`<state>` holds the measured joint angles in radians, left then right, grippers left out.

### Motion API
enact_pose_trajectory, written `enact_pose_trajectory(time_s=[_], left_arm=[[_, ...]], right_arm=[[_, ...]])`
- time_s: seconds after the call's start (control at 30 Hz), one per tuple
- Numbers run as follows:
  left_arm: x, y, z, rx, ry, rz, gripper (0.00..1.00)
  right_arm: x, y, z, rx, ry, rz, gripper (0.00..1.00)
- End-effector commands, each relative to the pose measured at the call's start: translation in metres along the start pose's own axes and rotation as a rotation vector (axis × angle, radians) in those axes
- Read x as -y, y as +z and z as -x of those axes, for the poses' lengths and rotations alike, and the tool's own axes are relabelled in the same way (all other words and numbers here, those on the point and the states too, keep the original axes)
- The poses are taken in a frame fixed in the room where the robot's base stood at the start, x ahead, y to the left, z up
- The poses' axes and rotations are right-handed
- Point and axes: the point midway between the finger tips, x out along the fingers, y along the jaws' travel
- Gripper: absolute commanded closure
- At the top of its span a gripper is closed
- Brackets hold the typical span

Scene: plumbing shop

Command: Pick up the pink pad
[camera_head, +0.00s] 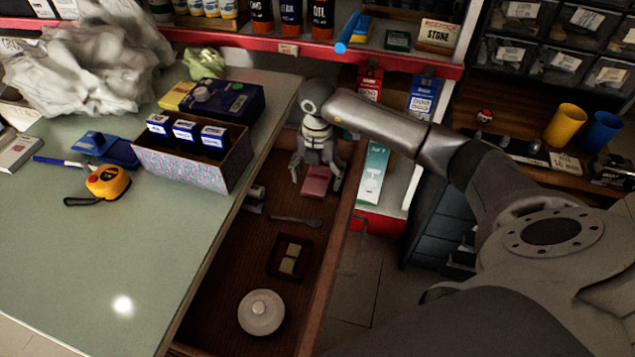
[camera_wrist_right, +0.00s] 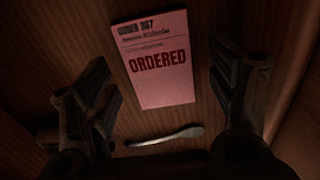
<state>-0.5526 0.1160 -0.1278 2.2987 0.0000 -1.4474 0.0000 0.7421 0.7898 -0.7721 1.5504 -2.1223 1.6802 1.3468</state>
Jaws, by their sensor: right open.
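The pink pad (camera_head: 316,181) lies in the far part of an open wooden drawer, below the counter top. In the right wrist view the pink pad (camera_wrist_right: 158,62) lies flat on the drawer floor, with "ORDERED" printed on it in dark letters. My right gripper (camera_head: 316,184) points down into the drawer over the pad. Its fingers are open and apart, one on each side of the pad's near end in the right wrist view (camera_wrist_right: 165,100), with nothing between them. My left gripper is not in view.
The drawer (camera_head: 225,300) also holds a spoon-like tool (camera_head: 296,221), a small dark box (camera_head: 290,257) and a round pale lidded thing (camera_head: 261,312). The drawer's side walls stand close to my right gripper. The counter (camera_head: 80,250) at left carries a box of blue packets (camera_head: 190,165) and a tape measure (camera_head: 108,181).

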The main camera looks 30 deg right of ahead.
Motion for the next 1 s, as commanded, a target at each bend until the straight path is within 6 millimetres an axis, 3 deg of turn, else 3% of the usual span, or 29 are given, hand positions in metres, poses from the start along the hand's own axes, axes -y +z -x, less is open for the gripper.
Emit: enact_pose_trajectory(time_s=[0.3, 0.7, 1.0], left_arm=[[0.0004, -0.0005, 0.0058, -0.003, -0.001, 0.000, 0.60], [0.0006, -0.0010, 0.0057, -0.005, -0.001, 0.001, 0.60], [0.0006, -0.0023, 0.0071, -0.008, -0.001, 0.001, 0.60]], right_arm=[[-0.0001, 0.0003, -0.0073, 0.001, 0.000, 0.000, 0.21], [-0.0001, 0.0002, -0.0070, 0.001, 0.000, 0.000, 0.71], [-0.0004, 0.0006, -0.0003, 0.002, 0.002, 0.000, 0.71]])
